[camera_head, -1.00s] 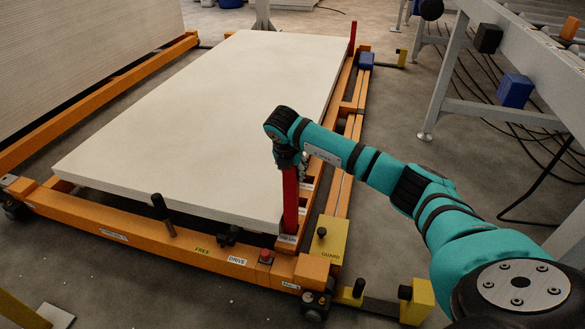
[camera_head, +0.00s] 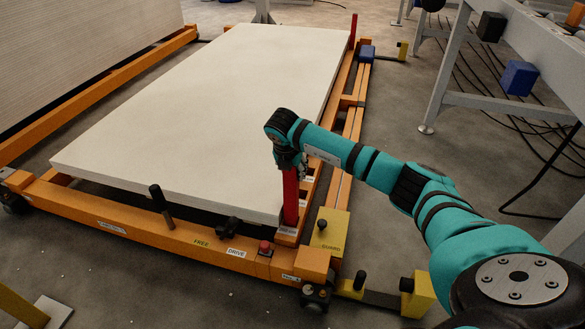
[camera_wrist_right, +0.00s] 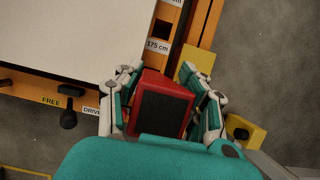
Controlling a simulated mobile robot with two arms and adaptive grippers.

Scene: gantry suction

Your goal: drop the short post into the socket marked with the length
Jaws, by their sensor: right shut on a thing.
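A red post (camera_head: 290,197) stands upright at the near right corner of the white board (camera_head: 200,115), at the orange frame rail. My right gripper (camera_head: 288,165) is shut on its top. In the right wrist view the black-capped red post (camera_wrist_right: 162,108) sits between both fingers of the gripper (camera_wrist_right: 165,100). An empty square socket (camera_wrist_right: 163,30) shows in the rail, with a "175 cm" label (camera_wrist_right: 157,46) by it. The post's lower end is at the rail; I cannot tell whether it is inside a socket. My left gripper is not in view.
Another red post (camera_head: 353,30) stands at the far right corner of the frame. A yellow guard block (camera_head: 330,230), a black lever (camera_head: 160,205) and a red button (camera_head: 265,246) are close by. A grey conveyor (camera_head: 500,90) stands at the right. Open floor lies between.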

